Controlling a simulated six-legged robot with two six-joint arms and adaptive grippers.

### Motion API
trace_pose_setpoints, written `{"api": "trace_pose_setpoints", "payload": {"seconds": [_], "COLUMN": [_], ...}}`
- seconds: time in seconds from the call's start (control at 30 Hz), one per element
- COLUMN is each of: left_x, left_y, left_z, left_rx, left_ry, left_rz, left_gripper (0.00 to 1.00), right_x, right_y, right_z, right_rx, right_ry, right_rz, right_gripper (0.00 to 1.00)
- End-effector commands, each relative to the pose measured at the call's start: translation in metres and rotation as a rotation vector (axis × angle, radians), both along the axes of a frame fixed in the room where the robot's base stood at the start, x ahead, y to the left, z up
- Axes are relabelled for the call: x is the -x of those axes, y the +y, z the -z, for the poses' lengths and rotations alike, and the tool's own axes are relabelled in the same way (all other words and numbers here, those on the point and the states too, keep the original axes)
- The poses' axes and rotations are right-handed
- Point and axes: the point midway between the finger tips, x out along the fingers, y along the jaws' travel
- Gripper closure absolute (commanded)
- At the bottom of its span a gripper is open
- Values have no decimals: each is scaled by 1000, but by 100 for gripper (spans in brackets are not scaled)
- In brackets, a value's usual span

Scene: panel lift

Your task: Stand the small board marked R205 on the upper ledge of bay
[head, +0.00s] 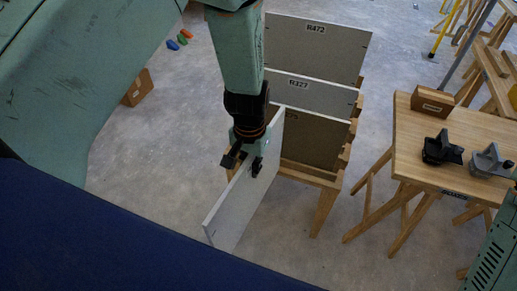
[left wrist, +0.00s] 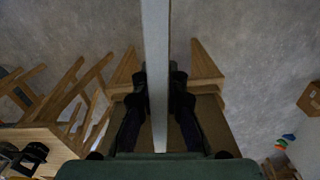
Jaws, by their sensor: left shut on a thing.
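My left gripper (head: 247,160) is shut on a pale board (head: 236,205) by its upper edge. The board hangs upright on edge, slanting from lower left to upper right, beside the wooden rack (head: 325,200). No marking shows on the visible face of the held board, so I cannot tell if it is R205. In the left wrist view the board (left wrist: 155,60) shows edge-on between the two fingers (left wrist: 158,95). The upper ledge of a bay cannot be made out. My right gripper is not in view.
The rack holds a board marked R472 (head: 318,50), one marked R323 (head: 313,95) and a brown board (head: 315,140), its label partly hidden. A wooden table (head: 420,120) at right carries a wooden block (head: 432,102), a black clamp-like thing (head: 442,150) and a grey one (head: 490,160).

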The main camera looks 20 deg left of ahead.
Motion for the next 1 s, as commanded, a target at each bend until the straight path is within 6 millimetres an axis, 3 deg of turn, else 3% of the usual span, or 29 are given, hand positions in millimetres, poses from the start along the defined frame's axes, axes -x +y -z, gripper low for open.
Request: {"api": "trace_pose_setpoints", "payload": {"seconds": [0.1, 0.5, 0.7, 1.0], "left_x": [7, 18, 19, 19], "left_y": [1, 3, 3, 2], "left_z": [28, 89, 103, 105], "left_rx": [0, 0, 0, 0], "left_ry": [0, 0, 0, 0], "left_rz": [-40, -98, -106, -107], "left_gripper": [100, 100, 100, 100], "right_x": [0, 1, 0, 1], "right_y": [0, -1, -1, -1], "right_z": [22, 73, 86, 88], "right_rx": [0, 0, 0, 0], "right_ry": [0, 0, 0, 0], "right_rz": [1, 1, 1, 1], "right_gripper": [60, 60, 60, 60]}}
